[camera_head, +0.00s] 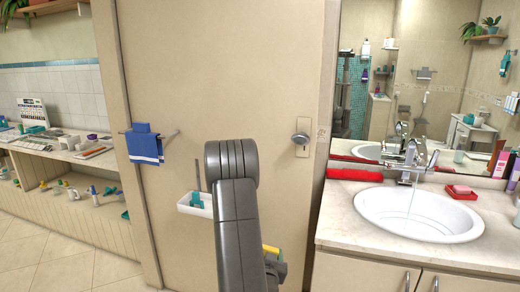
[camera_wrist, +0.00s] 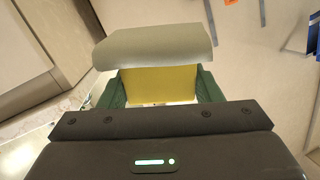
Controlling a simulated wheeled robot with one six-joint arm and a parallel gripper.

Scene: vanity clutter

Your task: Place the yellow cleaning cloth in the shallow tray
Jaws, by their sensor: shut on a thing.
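The yellow cleaning cloth (camera_wrist: 158,84) shows in the wrist view between the two dark green fingers of my gripper (camera_wrist: 160,92). My gripper is shut on it. A pale grey-green flap (camera_wrist: 150,46) lies across its far side; I cannot tell if it is part of the cloth. In the head view a small bit of yellow (camera_head: 270,249) shows beside my gripper (camera_head: 274,264), mostly hidden by my arm. A white shallow tray (camera_head: 184,209) with a teal-handled brush shows by the door, left of my arm; I cannot tell if it is the task's tray.
A counter with a white sink (camera_head: 420,214), a red folded towel (camera_head: 355,174) and a red soap dish (camera_head: 461,194) stands right. A blue towel (camera_head: 146,148) hangs on the door (camera_head: 240,70). A cluttered shelf unit (camera_head: 70,210) stands left. Floor shows at lower left.

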